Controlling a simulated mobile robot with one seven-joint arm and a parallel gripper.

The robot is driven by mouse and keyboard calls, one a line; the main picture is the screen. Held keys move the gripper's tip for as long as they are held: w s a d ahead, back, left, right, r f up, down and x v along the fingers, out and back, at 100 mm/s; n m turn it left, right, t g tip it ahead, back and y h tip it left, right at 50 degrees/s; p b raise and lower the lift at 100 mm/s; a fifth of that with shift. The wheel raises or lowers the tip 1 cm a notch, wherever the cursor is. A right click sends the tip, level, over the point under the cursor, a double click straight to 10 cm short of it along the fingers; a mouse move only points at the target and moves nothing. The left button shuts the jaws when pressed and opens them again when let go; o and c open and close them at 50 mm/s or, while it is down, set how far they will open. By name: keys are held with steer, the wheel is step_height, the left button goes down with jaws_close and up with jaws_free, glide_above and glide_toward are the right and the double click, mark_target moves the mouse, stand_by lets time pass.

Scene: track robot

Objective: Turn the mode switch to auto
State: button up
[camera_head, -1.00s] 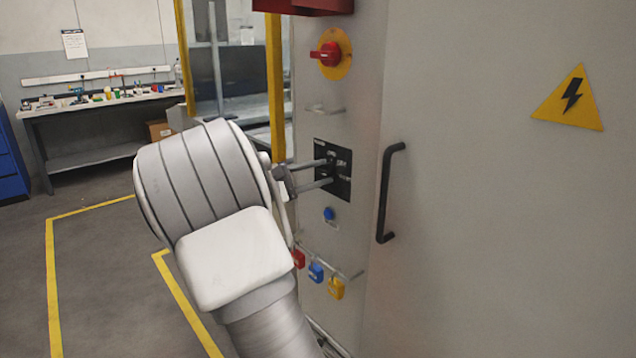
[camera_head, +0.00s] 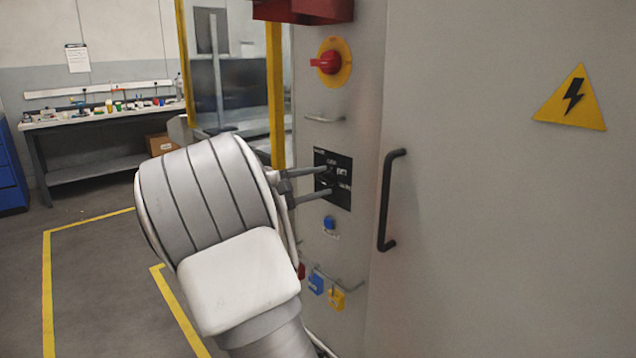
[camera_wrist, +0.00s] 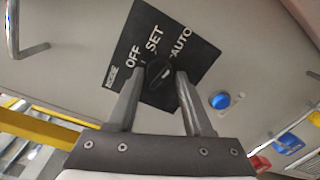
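The mode switch is a round black knob (camera_wrist: 158,73) on a black plate (camera_wrist: 200,60) marked MODE, OFF, SET and AUTO. The plate also shows on the grey cabinet in the head view (camera_head: 345,160). I cannot clearly tell which mark the knob points to. My gripper (camera_wrist: 161,72) is at the plate, with one finger on either side of the knob. The fingers are apart, and a small gap seems to show beside the knob in the wrist view. In the head view my gripper (camera_head: 328,179) reaches the plate from the left, and its fingers partly cover the knob.
A red rotary handle on a yellow disc (camera_head: 329,63) sits above the plate, with a metal bar (camera_head: 324,118) between. A blue button (camera_head: 329,222) and coloured padlocks (camera_head: 336,299) are below. A black door handle (camera_head: 388,200) stands out to the right.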

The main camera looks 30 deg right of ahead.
steer(key=shift+o, duration=1.1)
steer(key=shift+a, duration=0.1)
steer(key=s+a+p, duration=0.1)
steer(key=a+p, duration=0.2)
steer(key=a, duration=1.4)
steer(key=shift+s+r+p, duration=0.4)
